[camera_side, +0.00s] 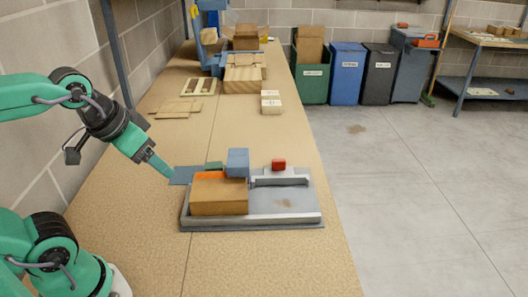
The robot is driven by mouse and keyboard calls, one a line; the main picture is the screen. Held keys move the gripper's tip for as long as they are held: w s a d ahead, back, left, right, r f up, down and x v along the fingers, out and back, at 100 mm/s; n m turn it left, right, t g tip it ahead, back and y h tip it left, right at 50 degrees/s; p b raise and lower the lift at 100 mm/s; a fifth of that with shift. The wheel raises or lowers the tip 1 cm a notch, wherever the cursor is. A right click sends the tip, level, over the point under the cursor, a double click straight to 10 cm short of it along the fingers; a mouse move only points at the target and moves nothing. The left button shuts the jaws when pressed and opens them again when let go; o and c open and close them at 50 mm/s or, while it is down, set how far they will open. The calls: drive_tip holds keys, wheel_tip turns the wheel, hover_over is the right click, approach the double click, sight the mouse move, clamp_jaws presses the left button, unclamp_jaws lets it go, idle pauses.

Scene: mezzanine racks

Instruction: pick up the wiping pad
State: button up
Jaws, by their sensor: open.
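I cannot tell for certain which item is the wiping pad. A flat blue-grey piece (184,174) lies beside the back left of the grey tray (270,220). A blue block (237,162), a small dark green item (214,166) and a small red block (279,164) are at the tray's back side. My gripper (165,170) is open, pointing down to the right, with its tip close to the left edge of the flat blue-grey piece. Whether it touches the piece is unclear. Nothing shows held in it.
A cardboard box (219,194) with an orange inside edge stands in the tray's left part. The tray's right part is bare with a brown stain. Flat boards (179,109), white boxes (271,102) and cartons (243,78) lie farther back. The bench front is clear.

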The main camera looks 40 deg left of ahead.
drive_tip(key=w+a+n+g, duration=0.2)
drive_tip(key=w+a+n, duration=0.1)
drive_tip(key=w+n, duration=0.5)
drive_tip(key=n+g, duration=0.4)
drive_tip(key=n, duration=1.6)
hover_over(213, 164)
drive_tip(key=f, duration=1.6)
drive_tip(key=shift+s+d, duration=0.15)
drive_tip(key=shift+d, duration=0.1)
drive_tip(key=shift+a+f+n, duration=0.2)
drive_tip(key=shift+f+n, duration=0.05)
drive_tip(key=shift+n, duration=0.05)
drive_tip(key=shift+f, duration=0.1)
drive_tip(key=shift+f, duration=1.2)
drive_tip(key=shift+f, duration=0.1)
